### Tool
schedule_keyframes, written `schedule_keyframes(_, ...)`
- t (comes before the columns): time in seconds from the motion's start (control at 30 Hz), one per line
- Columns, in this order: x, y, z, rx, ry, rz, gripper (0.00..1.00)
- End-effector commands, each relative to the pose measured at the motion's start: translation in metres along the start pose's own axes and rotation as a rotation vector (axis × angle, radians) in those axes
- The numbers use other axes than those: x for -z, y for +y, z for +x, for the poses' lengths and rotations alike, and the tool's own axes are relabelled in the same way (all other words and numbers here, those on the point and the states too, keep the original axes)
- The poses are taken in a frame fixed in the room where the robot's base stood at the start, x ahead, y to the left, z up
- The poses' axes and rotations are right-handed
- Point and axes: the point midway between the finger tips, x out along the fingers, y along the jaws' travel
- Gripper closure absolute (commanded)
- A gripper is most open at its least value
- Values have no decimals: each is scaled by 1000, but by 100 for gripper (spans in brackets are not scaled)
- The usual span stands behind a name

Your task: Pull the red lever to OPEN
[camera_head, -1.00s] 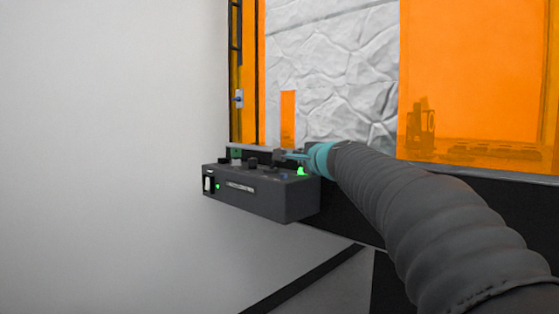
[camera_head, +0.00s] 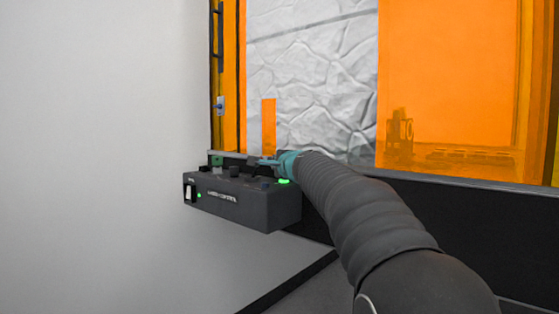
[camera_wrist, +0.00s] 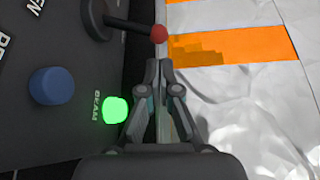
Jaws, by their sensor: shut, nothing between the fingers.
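The lever shows in the wrist view as a black stick with a red ball knob (camera_wrist: 159,34) on a round dark base at the top of the panel. Part of the word OPEN shows at the panel's upper left, cut off by the frame edge. My gripper (camera_wrist: 160,66) is shut and empty, its tips just below the red knob in the picture; I cannot tell if they touch. In the head view my gripper (camera_head: 266,162) is over the dark control box (camera_head: 243,199), and the red knob cannot be made out.
A lit green BEAM button (camera_wrist: 116,110) and a blue knob (camera_wrist: 51,86) sit on the panel left of my gripper. Orange panes (camera_head: 448,85) and a crinkled pale surface (camera_head: 315,70) stand behind the box. Blank wall (camera_head: 95,150) is at left.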

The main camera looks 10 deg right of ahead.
Motion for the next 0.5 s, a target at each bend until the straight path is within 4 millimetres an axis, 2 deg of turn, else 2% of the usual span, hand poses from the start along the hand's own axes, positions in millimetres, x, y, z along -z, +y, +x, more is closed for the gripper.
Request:
schedule_keyframes(0.2, 0, -1, 22, 0, 0, -1, 100)
schedule_keyframes(0.5, 0, 0, 27, 1, 0, 0, 100)
